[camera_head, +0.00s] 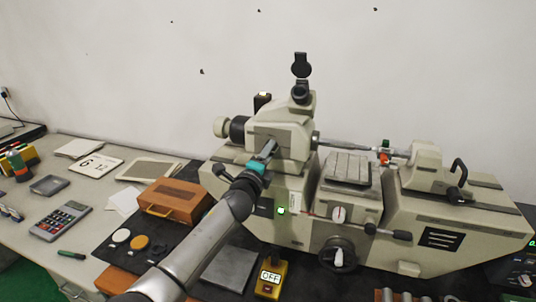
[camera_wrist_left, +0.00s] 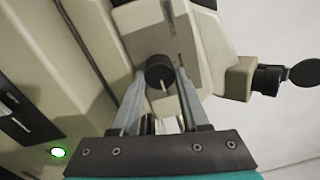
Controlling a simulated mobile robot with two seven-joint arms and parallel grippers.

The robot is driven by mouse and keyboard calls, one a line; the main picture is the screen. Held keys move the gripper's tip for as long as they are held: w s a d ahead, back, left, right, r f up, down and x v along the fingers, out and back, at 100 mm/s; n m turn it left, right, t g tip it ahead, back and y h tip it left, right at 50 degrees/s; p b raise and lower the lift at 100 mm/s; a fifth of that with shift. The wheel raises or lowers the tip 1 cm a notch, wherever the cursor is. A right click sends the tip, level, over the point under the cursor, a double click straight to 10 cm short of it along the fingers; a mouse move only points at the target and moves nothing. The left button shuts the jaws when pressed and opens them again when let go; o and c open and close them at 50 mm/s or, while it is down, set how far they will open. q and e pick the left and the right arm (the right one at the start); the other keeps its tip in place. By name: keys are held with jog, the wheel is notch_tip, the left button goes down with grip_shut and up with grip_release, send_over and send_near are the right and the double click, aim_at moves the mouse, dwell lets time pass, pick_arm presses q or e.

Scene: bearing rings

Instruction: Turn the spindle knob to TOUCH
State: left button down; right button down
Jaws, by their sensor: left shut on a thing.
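The spindle knob (camera_wrist_left: 158,70) is a short black cylinder with a pale pointer line, on the beige headstock of the measuring machine (camera_head: 282,135). In the left wrist view it sits between the fingertips of my left gripper (camera_wrist_left: 160,80), which is shut on its sides. In the head view my left gripper (camera_head: 268,150) reaches the front of the headstock, and I cannot make out the knob there. No TOUCH marking is legible; dark marks on the plate beside the knob are too small to read. My right gripper is not in view.
A green lamp (camera_head: 281,210) glows on the machine's front, below my gripper. An eyepiece (camera_head: 300,92) rises above the headstock. A yellow box reading OFF (camera_head: 271,278), a wooden case (camera_head: 174,202) and a calculator (camera_head: 61,219) stand on the bench. The wall behind is bare.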

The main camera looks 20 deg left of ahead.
pick_arm(q)
jog(key=shift+c, duration=2)
grip_release()
jog(key=shift+s, duration=0.6)
jog(key=s, duration=1.4)
jog(key=shift+a+f, duration=0.25)
jog(key=shift+a, duration=0.05)
